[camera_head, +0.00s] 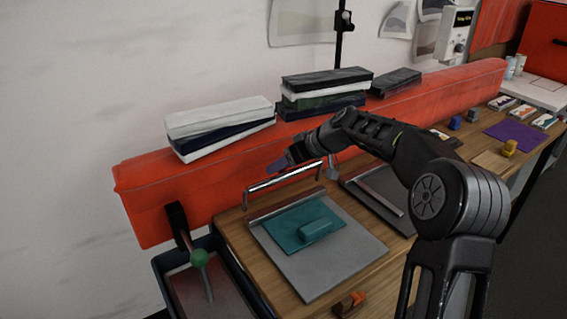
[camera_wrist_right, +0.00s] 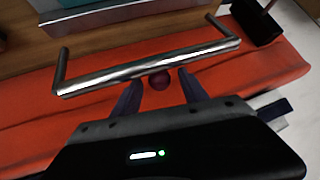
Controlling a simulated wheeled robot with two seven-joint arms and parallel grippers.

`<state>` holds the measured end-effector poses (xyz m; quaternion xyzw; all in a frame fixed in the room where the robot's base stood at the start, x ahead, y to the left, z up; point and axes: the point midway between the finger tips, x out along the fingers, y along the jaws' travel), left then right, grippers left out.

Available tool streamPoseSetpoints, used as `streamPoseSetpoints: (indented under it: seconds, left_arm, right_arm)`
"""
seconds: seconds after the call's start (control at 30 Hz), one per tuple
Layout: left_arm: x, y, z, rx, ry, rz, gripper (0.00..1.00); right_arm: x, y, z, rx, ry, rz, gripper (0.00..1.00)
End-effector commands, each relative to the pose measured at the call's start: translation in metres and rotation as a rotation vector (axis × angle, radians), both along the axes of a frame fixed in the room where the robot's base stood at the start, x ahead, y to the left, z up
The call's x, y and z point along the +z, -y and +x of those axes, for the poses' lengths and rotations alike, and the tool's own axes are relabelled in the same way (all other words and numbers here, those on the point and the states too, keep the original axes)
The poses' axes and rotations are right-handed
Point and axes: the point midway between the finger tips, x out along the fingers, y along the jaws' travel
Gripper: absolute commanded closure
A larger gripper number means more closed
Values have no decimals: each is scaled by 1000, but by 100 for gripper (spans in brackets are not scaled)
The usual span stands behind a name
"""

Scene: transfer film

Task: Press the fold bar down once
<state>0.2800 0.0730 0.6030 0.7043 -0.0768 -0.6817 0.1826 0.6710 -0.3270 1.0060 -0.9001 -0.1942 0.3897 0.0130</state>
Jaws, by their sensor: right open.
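The fold bar is a shiny metal bar (camera_head: 285,178) on two short end posts, raised above the back edge of a grey plate (camera_head: 335,262) with a teal sheet (camera_head: 285,226) and a teal block (camera_head: 316,231) on it. My right gripper (camera_head: 279,165) is by the middle of the bar, partly hidden by its own wrist. In the right wrist view the open fingers (camera_wrist_right: 160,84) point at the bar (camera_wrist_right: 150,68), with their tips close to its edge. Whether they touch it cannot be told. My left gripper is out of view.
A long red ledge (camera_head: 160,205) behind the bench carries stacked boxes (camera_head: 325,88). A second grey plate (camera_head: 375,190) lies right of the first, partly behind my arm.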

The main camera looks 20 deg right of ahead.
Motion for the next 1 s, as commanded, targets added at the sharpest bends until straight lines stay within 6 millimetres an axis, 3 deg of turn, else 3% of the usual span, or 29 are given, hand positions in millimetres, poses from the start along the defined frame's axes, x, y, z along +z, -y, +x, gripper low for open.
streamPoseSetpoints:
  seconds: [0.2, 0.8, 1.0]
  left_arm:
    - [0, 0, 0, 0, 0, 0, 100]
    - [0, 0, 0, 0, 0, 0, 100]
    - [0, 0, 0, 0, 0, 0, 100]
  right_arm:
    - [0, 0, 0, -1, 1, 0, 50]
    - [0, 1, 0, -1, 0, -1, 100]
    - [0, 1, 0, -1, 0, -1, 100]
